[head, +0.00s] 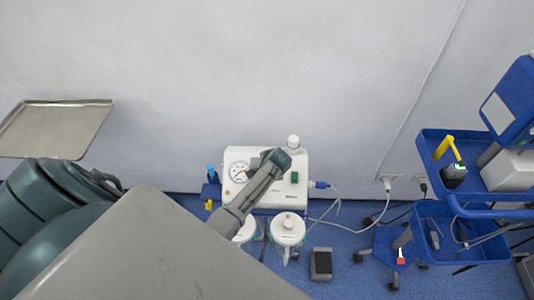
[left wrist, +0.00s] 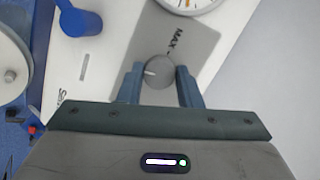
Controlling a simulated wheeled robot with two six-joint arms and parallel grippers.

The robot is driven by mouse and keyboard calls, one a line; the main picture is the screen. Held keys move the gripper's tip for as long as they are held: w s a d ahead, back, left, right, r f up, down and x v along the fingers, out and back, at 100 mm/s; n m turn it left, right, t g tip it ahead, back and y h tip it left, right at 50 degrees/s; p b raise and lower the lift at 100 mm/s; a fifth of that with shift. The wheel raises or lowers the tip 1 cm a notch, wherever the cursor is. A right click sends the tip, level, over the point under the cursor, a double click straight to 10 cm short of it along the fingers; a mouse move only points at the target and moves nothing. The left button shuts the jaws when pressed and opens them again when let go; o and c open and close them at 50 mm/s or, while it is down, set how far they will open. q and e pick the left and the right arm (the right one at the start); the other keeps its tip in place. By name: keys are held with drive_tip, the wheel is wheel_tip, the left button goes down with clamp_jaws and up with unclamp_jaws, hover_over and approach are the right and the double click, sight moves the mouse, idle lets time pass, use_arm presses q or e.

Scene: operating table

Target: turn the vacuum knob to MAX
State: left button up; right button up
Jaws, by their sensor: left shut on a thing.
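The white suction machine (head: 232,192) stands against the wall in the head view, with a round gauge (head: 239,171) on its face. My left gripper (head: 275,158) is over its top panel and hides the knob there. In the left wrist view the round grey vacuum knob (left wrist: 157,71) sits on a grey plate (left wrist: 200,47) between my gripper's two fingers (left wrist: 159,86), which are shut on it. The knob's white mark points to the left in that view. The MAX label (left wrist: 176,40) is above and right of the knob, away from the mark. My right gripper is not in view.
White-lidded canisters (head: 288,228) stand before the machine, and a dark foot pedal (head: 321,264) lies on the blue floor. A blue cart (head: 462,208) is at the right. A metal tray (head: 55,128) is at the far left. The wall behind is bare.

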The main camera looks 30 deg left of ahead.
use_arm(q)
drive_tip(key=m, duration=0.5)
drive_tip(key=shift+s+d+f+m+t+y, duration=0.1)
drive_tip(key=shift+d+m+t+y, duration=0.05)
drive_tip(key=shift+m+t+y, duration=0.2)
drive_tip(key=m+t, duration=0.1)
drive_tip(key=m, duration=0.3)
drive_tip(key=shift+y, duration=0.35)
drive_tip(key=m, duration=0.3)
drive_tip(key=m+t, duration=0.1)
drive_tip(key=m, duration=0.2)
drive_tip(key=shift+s+f+t, duration=0.15)
drive_tip(key=shift+t, duration=0.1)
drive_tip(key=m, duration=0.4)
drive_tip(key=shift+t, duration=0.4)
drive_tip(key=shift+m, duration=0.35)
drive_tip(key=o, duration=1)
drive_tip(key=shift+c, duration=0.2)
drive_tip(key=shift+s, duration=0.1)
drive_tip(key=b+v, duration=0.2)
drive_tip(key=v, duration=0.8)
drive_tip(key=shift+s+r, duration=0.2)
drive_tip(key=shift+r, duration=0.05)
